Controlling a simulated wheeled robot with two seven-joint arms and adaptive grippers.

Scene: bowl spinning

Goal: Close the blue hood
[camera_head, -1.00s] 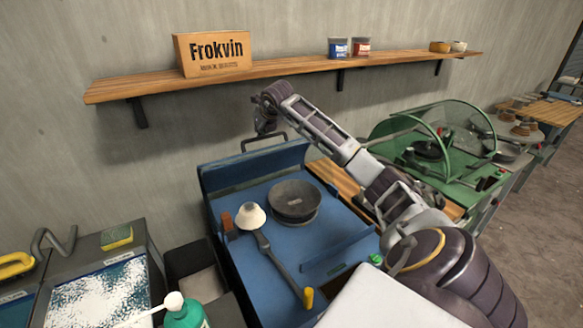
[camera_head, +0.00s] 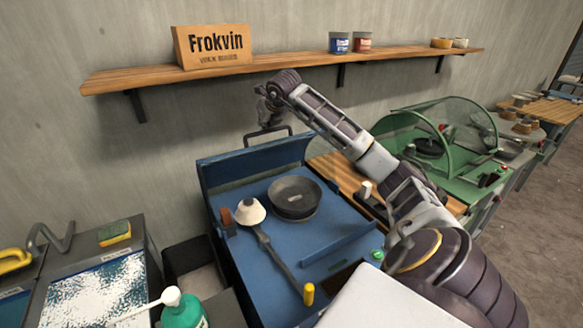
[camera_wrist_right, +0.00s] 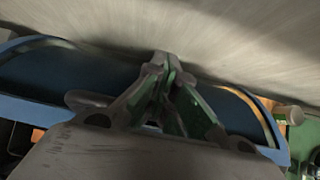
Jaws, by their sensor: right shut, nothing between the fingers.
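The blue hood (camera_head: 255,165) stands raised at the back of the blue station (camera_head: 340,225), against the wall side. Its grey bar handle (camera_head: 268,136) sticks up from the top edge. My right gripper (camera_head: 268,120) points down at the handle, behind or beside it; whether they touch cannot be told. In the right wrist view the fingers (camera_wrist_right: 163,75) are closed together and empty, in front of the grey wall, with the curved blue hood (camera_wrist_right: 60,75) on both sides below. My left gripper is not in view.
A dark bowl (camera_head: 295,197) and a white-headed tool (camera_head: 251,211) sit on the blue station. A wooden shelf (camera_head: 290,68) with a Frokvin box (camera_head: 212,46) runs above. A green station (camera_head: 450,150) stands to the right.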

